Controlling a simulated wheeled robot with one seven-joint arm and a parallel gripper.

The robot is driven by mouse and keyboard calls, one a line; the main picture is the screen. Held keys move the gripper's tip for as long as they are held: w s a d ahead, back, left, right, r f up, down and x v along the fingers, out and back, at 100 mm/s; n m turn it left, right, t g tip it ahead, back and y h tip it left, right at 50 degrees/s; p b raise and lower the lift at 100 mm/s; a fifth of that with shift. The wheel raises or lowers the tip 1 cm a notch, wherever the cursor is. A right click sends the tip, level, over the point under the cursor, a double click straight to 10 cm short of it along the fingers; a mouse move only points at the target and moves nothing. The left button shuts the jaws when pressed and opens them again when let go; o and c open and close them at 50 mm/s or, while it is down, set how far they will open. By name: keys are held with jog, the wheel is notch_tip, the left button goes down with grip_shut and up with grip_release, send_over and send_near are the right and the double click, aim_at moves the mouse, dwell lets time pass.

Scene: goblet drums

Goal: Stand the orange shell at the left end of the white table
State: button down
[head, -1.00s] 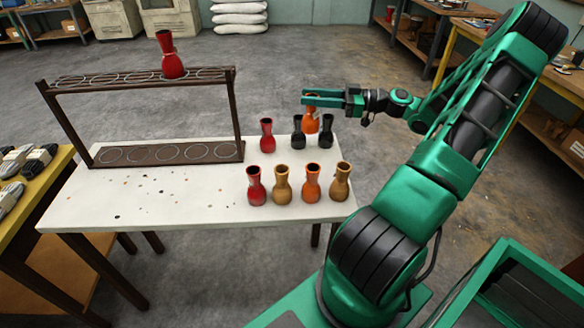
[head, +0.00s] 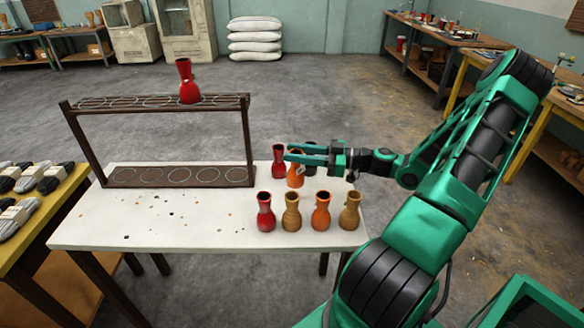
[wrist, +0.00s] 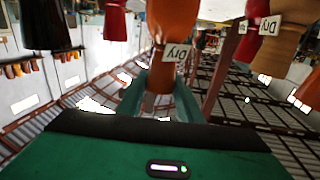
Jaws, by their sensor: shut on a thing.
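An orange shell (head: 295,179) with a pale tag hangs upright in my gripper (head: 290,154), over the back right part of the white table (head: 100,228). It also shows in the wrist view (wrist: 172,18), its tag reading "Dry". My gripper is shut around it; whether its base clears the table I cannot tell. A second orange shell (head: 320,213) stands in the front row. The table's left end holds only small dark and orange specks.
A red shell (head: 278,162) stands just left of the held one; black shells behind are mostly hidden by my gripper. Red (head: 265,213) and ochre (head: 291,213) shells stand in front. A dark rack (head: 250,140) with rings stands at the back left, a red shell (head: 186,84) on top.

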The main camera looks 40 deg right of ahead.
aim_at(294, 168)
jog(key=shift+a+f, duration=0.3)
jog(key=shift+a, duration=0.15)
jog(key=shift+f, duration=1.95)
jog(key=c, duration=1.3)
grip_release()
jog(key=shift+f, duration=0.1)
jog(key=shift+o, duration=0.2)
jog(key=shift+d, duration=0.1)
jog(key=v, duration=1.2)
jog(key=shift+r, duration=0.2)
